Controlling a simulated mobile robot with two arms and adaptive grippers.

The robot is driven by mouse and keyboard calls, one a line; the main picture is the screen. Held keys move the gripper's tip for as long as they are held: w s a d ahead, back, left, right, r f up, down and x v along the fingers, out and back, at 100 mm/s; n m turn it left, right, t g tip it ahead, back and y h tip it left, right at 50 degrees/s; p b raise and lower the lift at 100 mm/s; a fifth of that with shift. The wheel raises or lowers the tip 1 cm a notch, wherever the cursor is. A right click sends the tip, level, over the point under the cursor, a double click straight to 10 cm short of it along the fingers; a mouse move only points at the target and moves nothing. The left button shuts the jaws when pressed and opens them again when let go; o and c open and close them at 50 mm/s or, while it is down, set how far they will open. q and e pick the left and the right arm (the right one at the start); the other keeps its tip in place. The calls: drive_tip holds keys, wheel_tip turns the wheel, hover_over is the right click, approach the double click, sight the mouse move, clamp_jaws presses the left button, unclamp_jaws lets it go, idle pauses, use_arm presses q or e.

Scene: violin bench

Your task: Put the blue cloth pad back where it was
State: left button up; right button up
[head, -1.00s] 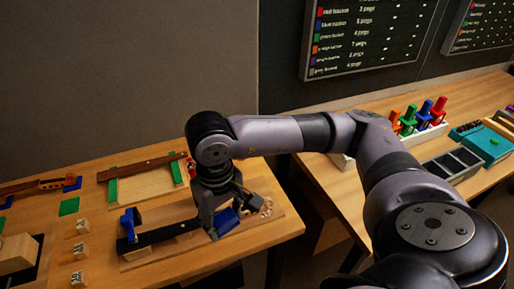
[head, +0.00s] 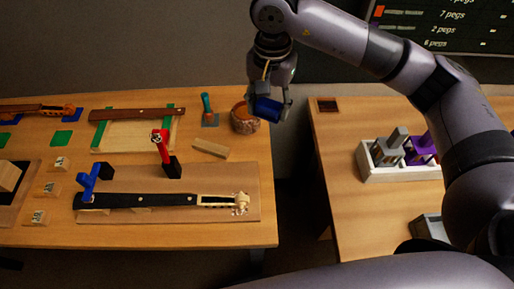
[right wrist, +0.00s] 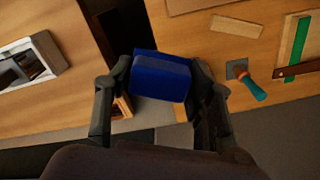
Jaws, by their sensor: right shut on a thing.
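My right gripper (head: 268,98) is shut on the blue cloth pad (head: 266,109), a thick dark blue block. It holds the pad up near the right end of the violin bench, with a brown round pot (head: 245,121) just behind or beside it in the head view. In the right wrist view, the pad (right wrist: 160,78) sits between the two fingers (right wrist: 162,95), with the gap between the benches and the floor showing around it. The black violin neck (head: 150,201) lies on a wooden board, with a blue clamp (head: 89,182) at its left end. My left gripper is not in view.
A red clamp (head: 162,146) stands on a black block behind the neck. A white peg rack (head: 400,172) stands on the right bench, across a gap.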

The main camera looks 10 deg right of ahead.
drive_tip(key=w+a+r+m, duration=0.2)
drive_tip(key=w+a+m, duration=0.1)
drive_tip(key=p, duration=0.4)
hover_over(254, 149)
drive_tip(key=shift+m, duration=0.3)
wheel_tip(254, 149, down, 15)
drive_tip(key=shift+f, duration=0.6)
wheel_tip(254, 149, down, 4)
drive_tip(key=shift+p, duration=0.45)
drive_tip(key=shift+f+b, duration=0.2)
drive_tip(key=shift+b, duration=0.1)
drive_tip(key=o, duration=0.8)
drive_tip(key=shift+r, duration=0.1)
